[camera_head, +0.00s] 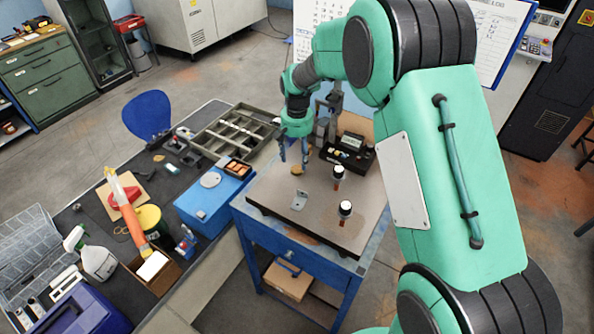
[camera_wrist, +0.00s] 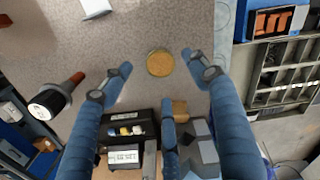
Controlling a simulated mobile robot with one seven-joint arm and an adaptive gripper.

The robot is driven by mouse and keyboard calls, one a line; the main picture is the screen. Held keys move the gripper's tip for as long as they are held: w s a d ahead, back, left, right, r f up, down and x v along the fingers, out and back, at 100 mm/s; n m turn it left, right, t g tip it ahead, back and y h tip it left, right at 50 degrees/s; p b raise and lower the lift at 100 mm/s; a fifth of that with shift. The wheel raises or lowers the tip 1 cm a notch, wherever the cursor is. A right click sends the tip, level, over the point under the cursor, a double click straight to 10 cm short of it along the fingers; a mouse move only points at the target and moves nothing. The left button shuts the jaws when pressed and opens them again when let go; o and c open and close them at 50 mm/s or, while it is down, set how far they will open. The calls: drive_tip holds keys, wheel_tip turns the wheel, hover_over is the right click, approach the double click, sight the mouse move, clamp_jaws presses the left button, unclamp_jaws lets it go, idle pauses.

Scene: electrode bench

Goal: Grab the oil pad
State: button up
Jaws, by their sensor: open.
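The oil pad appears to be a small round yellow-brown disc (camera_wrist: 160,63) lying flat on the grey-brown plate (camera_wrist: 170,25). In the head view the disc (camera_head: 297,171) lies near the plate's back left side, just below my fingertips. My gripper (camera_head: 294,161) is open, pointing down above the plate. I cannot tell the exact height of the fingertips above the disc.
A black-and-red knob-like piece (camera_head: 337,178) and another white-topped one (camera_head: 344,211) stand on the plate. A black tray with small items (camera_head: 348,150) sits behind. A blue box (camera_head: 205,203) and compartment tray (camera_head: 262,130) are left.

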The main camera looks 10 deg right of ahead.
sight(297, 169)
drive_tip(key=shift+w+f, duration=0.1)
drive_tip(key=shift+f, duration=2.5)
drive_tip(key=c, duration=1.3)
